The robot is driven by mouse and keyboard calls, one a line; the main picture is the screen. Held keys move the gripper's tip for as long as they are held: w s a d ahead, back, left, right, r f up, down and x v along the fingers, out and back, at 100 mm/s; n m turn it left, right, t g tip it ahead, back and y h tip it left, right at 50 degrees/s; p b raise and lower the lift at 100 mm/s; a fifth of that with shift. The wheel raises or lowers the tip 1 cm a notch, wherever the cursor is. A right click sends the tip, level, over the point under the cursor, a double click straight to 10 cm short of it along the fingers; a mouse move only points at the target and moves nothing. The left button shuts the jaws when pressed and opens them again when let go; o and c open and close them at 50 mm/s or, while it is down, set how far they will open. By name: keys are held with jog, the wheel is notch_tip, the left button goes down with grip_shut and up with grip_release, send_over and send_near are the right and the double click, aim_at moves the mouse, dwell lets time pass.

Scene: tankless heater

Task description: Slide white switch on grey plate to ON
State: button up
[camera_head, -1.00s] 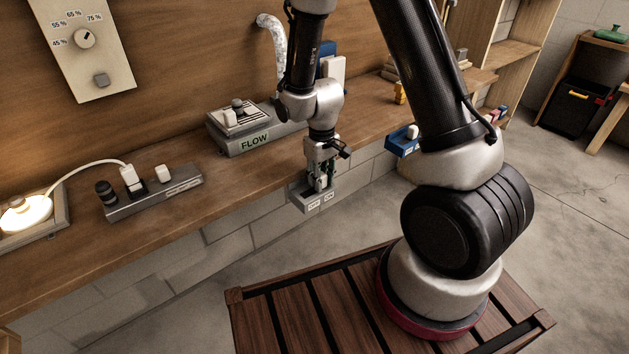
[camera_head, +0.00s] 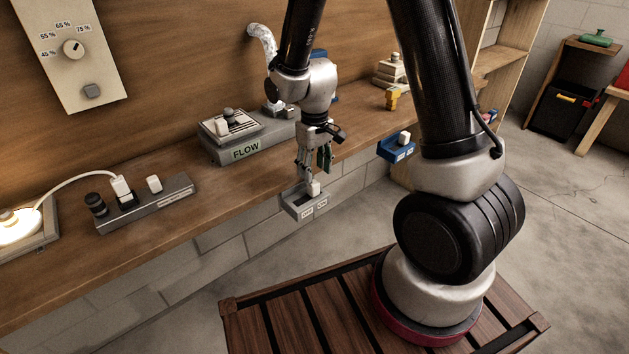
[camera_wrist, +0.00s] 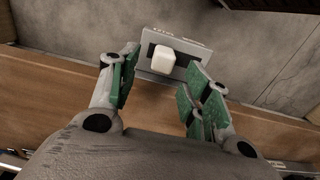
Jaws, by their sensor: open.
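The grey plate (camera_head: 297,205) sticks out from the front edge of the wooden bench, with two small labels on its front face. The white switch (camera_head: 314,188) stands up from its slot, toward the right end of the plate in the head view. In the wrist view the white switch (camera_wrist: 163,57) sits in a dark slot on the grey plate (camera_wrist: 191,51). My gripper (camera_head: 315,176) is open, just above the plate. In the wrist view its green-padded fingers (camera_wrist: 157,85) are spread, with the switch beyond their tips and roughly between them. No contact with the switch is clear.
A blue plate with a white switch (camera_head: 396,149) is on the bench edge to the right. A grey FLOW box (camera_head: 246,150) stands on the bench behind my gripper. A power strip (camera_head: 145,204) and a lit lamp (camera_head: 18,226) are at the left.

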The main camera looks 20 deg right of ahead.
aim_at(315, 181)
notch_tip(315, 181, up, 6)
jog(key=shift+f, duration=0.1)
dwell(0.4)
jog(key=s+d+r+m+t, duration=0.1)
jog(key=s+d+r, duration=0.4)
jog(key=s+r, duration=0.5)
jog(key=s+d+r+m+t, duration=0.2)
jog(key=s+d+r, duration=0.3)
jog(key=s+r, duration=0.5)
jog(key=shift+s+d+m+t, duration=0.3)
jog(key=shift+d+t, duration=0.05)
jog(key=shift+t, duration=0.35)
